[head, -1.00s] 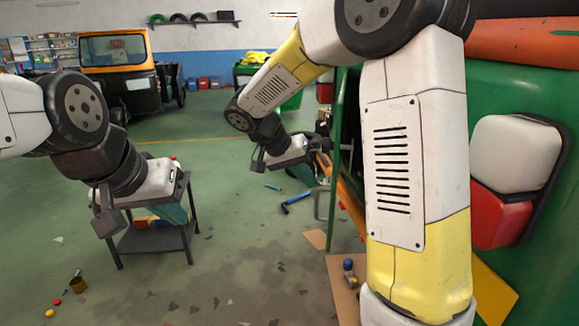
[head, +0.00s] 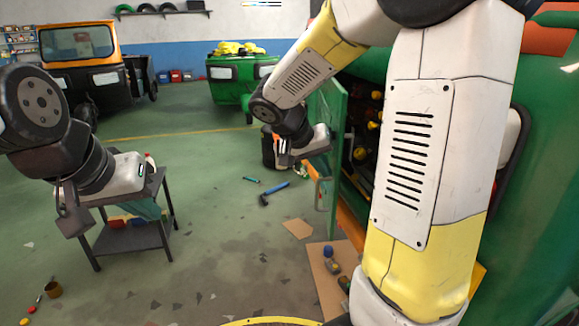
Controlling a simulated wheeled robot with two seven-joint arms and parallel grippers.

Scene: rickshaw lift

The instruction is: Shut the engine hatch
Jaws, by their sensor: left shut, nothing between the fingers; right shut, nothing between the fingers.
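The engine hatch (head: 326,140) is a green panel with a pale handle near its lower part. It stands swung open at the left side of the green rickshaw (head: 545,190). The open engine bay (head: 366,145) behind it shows dark, yellow and red parts. My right gripper (head: 318,142) is shut and empty beside the hatch's left face; I cannot tell whether it touches. My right arm hides much of the rickshaw's back. My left gripper (head: 127,178) is shut and empty, in front of a dark cart at the left; its fingertips are hard to make out.
The dark cart (head: 135,237) stands at the left. A blue-handled hammer (head: 275,192), cardboard pieces (head: 298,229) and small coloured things lie on the floor. An orange-and-black rickshaw (head: 80,65) and another green one (head: 232,75) stand behind. The middle floor is mostly clear.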

